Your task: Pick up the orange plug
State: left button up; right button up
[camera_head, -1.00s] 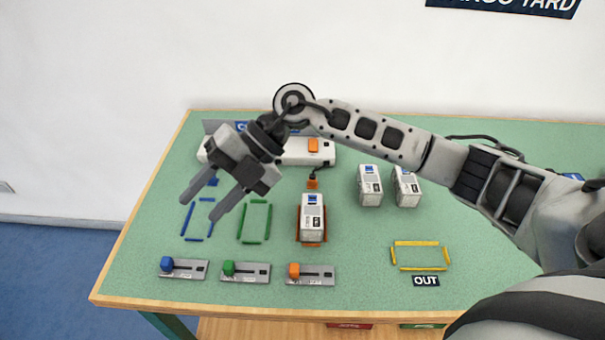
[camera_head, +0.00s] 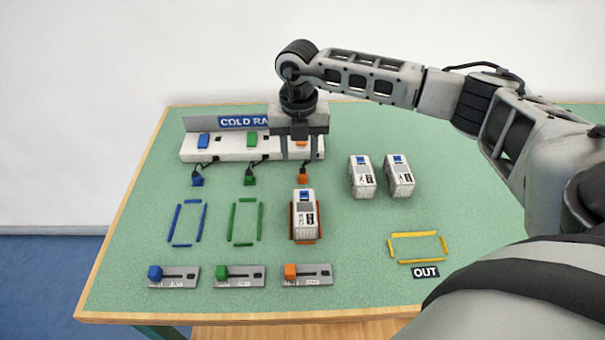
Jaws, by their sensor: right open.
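The orange plug (camera_head: 303,176) is a small orange block on a dark cable. It lies on the green table in front of the white rack (camera_head: 222,150) and just behind a white container. My right gripper (camera_head: 301,157) points down over the right part of the rack, open and empty, its two fingers apart. In the picture the fingertips sit slightly above the plug, with the plug below the gap between them. The fingers partly cover the orange block (camera_head: 301,143) on the rack. My left gripper is not in view.
A blue plug (camera_head: 197,181) and a green plug (camera_head: 250,179) lie to the left. A white container (camera_head: 304,215) stands in the orange outline; two more (camera_head: 361,177) (camera_head: 399,177) stand to the right. Sliders (camera_head: 173,276) line the front. The blue, green and yellow outlines are empty.

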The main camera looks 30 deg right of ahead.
aim_at(302, 170)
jog(key=shift+s+d+f+p, duration=0.1)
jog(key=shift+d+f+p, duration=0.05)
jog(key=shift+f, duration=1.35)
jog(key=shift+d+f+p, duration=0.15)
jog(key=shift+f, duration=1.3)
grip_shut()
